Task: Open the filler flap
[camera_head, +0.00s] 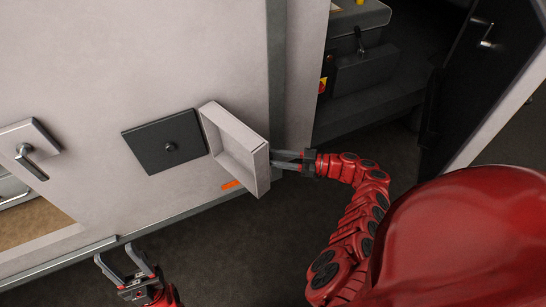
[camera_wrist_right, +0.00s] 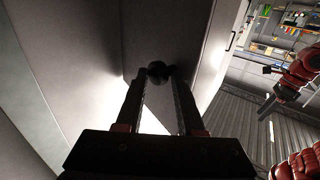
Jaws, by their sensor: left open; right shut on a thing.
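The filler flap (camera_head: 262,170), a pale box-shaped door with raised rims, stands swung out from the pale vehicle side. Left of it is a dark square panel (camera_head: 150,133) with a round knob in its middle. My right gripper (camera_head: 280,160) is at the flap's outer right side. In the right wrist view, its fingers (camera_wrist_right: 158,85) are closed around a small dark round knob (camera_wrist_right: 158,70). In the head view this knob is hidden. My left gripper (camera_head: 125,268) is open and empty, low at the left, apart from the flap.
A window-like opening (camera_head: 25,232) with a latch handle (camera_head: 30,160) is at the left of the vehicle side. An orange marker (camera_head: 230,185) sits below the flap. A dark door (camera_head: 480,75) stands open at the upper right. The dark floor (camera_head: 230,250) below is clear.

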